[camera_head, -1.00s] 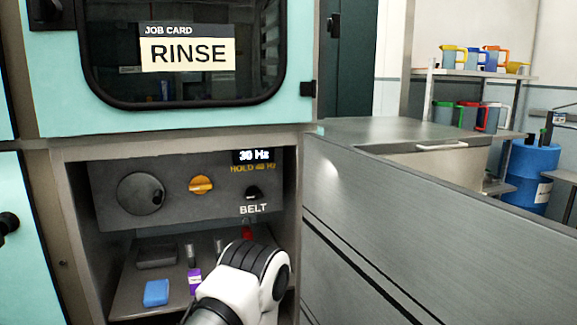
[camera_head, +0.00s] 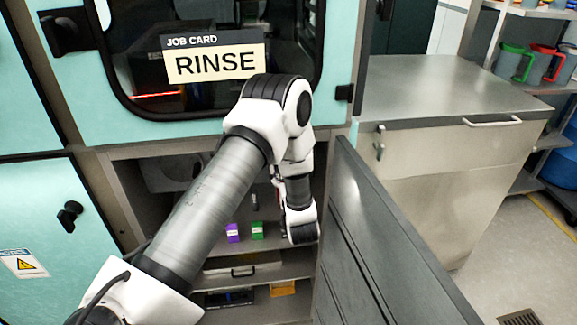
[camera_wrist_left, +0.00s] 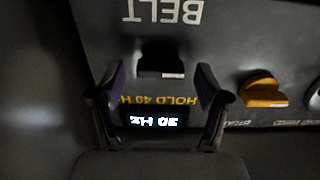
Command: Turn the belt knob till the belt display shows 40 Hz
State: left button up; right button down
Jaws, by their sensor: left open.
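The black belt knob (camera_wrist_left: 160,60) sits on the dark panel beside the label BELT, which appears upside down in the left wrist view. My left gripper (camera_wrist_left: 161,72) is open, one finger on each side of the knob in that view; I cannot tell whether they touch it. The belt display (camera_wrist_left: 154,121) is lit and appears to read 30 Hz upside down, next to yellow HOLD 40 H lettering. In the head view my left arm hides the knob, the display and the gripper.
An orange knob (camera_wrist_left: 263,90) is on the same panel. Below, purple (camera_head: 233,232) and green (camera_head: 257,230) boxes stand on a shelf. A grey open door panel (camera_head: 375,235) is right of my arm. The RINSE card (camera_head: 215,63) hangs above.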

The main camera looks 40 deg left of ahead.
pick_arm(q)
jog(key=shift+w+a, duration=0.15)
jog(key=shift+a, duration=0.05)
jog(key=c, duration=1.2)
jog(key=shift+o, duration=0.2)
jog(key=shift+r, duration=0.15)
jog(key=shift+w+d+m+p, duration=0.1)
jog(key=shift+m+p, duration=1.45)
jog(key=shift+m, duration=1.35)
jog(key=shift+w+m+p, duration=0.1)
jog(key=shift+m+p, duration=1.45)
jog(key=shift+m, duration=1.35)
